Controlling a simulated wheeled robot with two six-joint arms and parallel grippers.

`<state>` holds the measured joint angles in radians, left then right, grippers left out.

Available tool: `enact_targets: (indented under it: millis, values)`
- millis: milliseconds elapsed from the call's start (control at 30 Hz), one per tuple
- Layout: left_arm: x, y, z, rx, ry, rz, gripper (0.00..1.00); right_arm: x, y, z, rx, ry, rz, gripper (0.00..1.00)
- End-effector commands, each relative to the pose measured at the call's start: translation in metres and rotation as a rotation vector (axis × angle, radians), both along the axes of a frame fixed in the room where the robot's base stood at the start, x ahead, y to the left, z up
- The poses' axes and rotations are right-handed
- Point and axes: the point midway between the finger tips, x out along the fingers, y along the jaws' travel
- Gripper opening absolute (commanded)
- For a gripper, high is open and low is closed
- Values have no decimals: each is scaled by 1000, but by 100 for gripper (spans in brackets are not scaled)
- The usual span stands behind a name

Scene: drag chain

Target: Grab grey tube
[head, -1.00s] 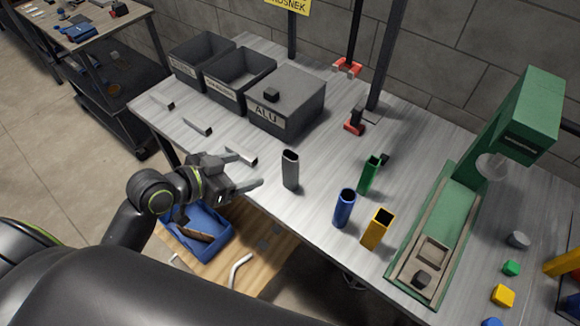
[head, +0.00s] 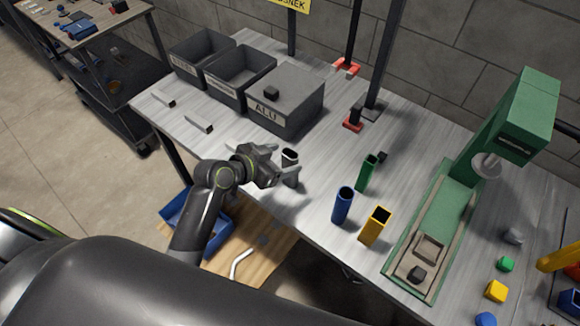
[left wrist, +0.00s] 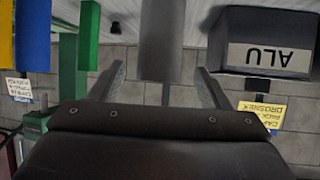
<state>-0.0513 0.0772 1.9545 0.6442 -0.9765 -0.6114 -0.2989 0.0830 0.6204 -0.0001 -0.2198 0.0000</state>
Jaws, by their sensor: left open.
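The grey tube (head: 290,158) stands upright on the metal workbench, and its lower part is partly hidden by my left gripper in the head view. My left gripper (head: 287,165) is open, with its fingers at the tube. In the left wrist view the grey tube (left wrist: 161,40) hangs in from the top of the picture, between the two spread fingers of the gripper (left wrist: 165,88). Whether the fingers touch it cannot be told. My right gripper is not in view.
A blue tube (head: 342,206), a yellow tube (head: 374,227) and a green tube (head: 366,174) stand to the right. The ALU box (head: 290,98) and open grey bins (head: 238,76) stand behind. A green press (head: 440,220) is at the right.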

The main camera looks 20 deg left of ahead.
Motion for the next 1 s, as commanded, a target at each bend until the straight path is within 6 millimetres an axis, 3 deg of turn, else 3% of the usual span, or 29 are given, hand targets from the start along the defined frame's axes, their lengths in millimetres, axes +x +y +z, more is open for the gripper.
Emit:
enact_targets:
  millis: [500, 800, 1000]
  values:
    - [35, -23, -24, 0, 0, 1, 70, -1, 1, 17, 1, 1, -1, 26]
    - [37, -24, -27, 0, 0, 1, 70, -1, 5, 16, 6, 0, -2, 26]
    - [37, -24, -27, 0, 0, 1, 46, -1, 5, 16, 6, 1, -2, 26]
